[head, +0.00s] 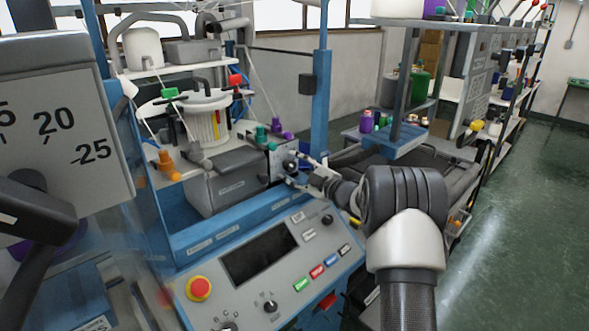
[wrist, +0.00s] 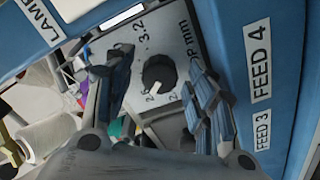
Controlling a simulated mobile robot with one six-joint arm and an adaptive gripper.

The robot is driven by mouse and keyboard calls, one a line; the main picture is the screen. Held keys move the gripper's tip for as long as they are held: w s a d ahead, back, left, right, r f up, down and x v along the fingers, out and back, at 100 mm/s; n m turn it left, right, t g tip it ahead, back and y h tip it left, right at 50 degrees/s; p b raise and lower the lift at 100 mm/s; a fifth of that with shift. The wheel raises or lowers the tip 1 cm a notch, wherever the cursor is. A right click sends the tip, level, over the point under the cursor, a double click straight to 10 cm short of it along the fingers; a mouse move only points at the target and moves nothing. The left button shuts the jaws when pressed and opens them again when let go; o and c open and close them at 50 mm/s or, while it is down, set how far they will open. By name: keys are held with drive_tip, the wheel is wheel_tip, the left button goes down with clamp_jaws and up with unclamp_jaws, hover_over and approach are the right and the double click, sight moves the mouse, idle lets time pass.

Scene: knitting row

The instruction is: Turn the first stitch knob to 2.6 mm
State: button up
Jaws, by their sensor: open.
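The stitch knob (wrist: 160,72) is a black round knob on a grey plate (wrist: 178,28) in the wrist view. A white mark on it points down and left, toward a partly hidden "2." label. "3.2" and "mm" are printed on the plate; the other numbers are partly covered. My gripper (wrist: 158,62) is open, with one finger on each side of the knob; I cannot tell whether either finger touches it. In the head view my gripper (head: 303,168) is at the grey knob box, and the knob there is too small to read.
Blue "FEED 3" and "FEED 4" panels (wrist: 284,70) stand close on the right in the wrist view. A control panel with a red button (head: 199,288) and a screen (head: 260,252) lies below. A large grey dial box (head: 70,130) stands at left. Green floor (head: 520,230) is clear at right.

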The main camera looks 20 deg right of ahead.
drive_tip(key=v, duration=1.2)
